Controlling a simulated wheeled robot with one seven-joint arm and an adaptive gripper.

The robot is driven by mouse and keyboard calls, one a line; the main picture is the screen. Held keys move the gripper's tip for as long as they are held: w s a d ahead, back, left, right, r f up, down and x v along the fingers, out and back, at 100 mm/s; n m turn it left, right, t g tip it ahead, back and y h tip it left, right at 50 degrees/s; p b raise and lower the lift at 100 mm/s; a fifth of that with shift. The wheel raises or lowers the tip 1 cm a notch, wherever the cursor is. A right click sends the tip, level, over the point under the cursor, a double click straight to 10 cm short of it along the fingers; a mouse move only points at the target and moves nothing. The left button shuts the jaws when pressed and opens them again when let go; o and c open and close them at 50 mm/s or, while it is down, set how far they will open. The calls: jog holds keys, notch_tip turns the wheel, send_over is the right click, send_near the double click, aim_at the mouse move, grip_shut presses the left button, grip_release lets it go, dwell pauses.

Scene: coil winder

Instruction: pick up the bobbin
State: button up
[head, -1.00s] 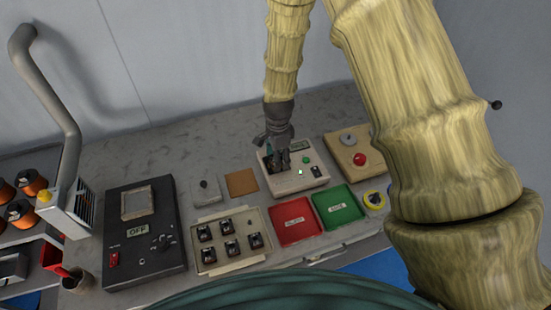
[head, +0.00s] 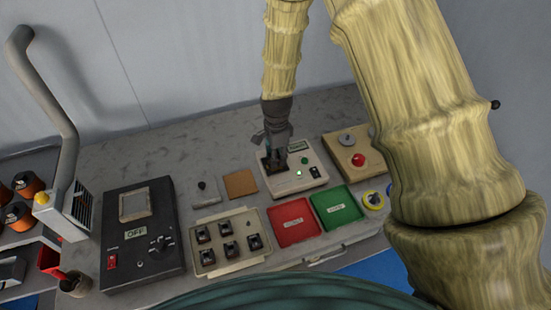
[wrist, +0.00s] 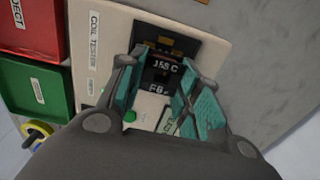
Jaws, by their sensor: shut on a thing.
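The bobbin (wrist: 160,70) is a small dark piece with pale lettering on its top, seen between my fingers in the wrist view. My gripper (wrist: 158,88) is shut on it, with one teal-padded finger on each side. In the head view my gripper (head: 275,158) points down at the dark socket of the cream coil tester (head: 309,181), and its fingers hide the bobbin there. The bobbin is over or in the socket; I cannot tell whether it is clear of it. The coil tester also shows in the wrist view (wrist: 97,50).
A red tray (head: 293,237) and a green tray (head: 352,216) lie in front of the tester. A cream tray (head: 262,261) holds several dark bobbins. A black box marked OFF (head: 118,280) stands left. A wooden box with a red button (head: 345,145) stands right.

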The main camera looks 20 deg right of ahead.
jog(key=shift+r, duration=0.35)
jog(key=shift+r+b, duration=0.75)
jog(key=shift+r, duration=0.1)
jog(key=s+a+r+b, duration=0.1)
jog(key=s+a+b, duration=0.3)
jog(key=s+a, duration=0.6)
jog(key=shift+s+r, duration=0.3)
jog(key=shift+s, duration=0.9)
jog(key=shift+a, duration=0.1)
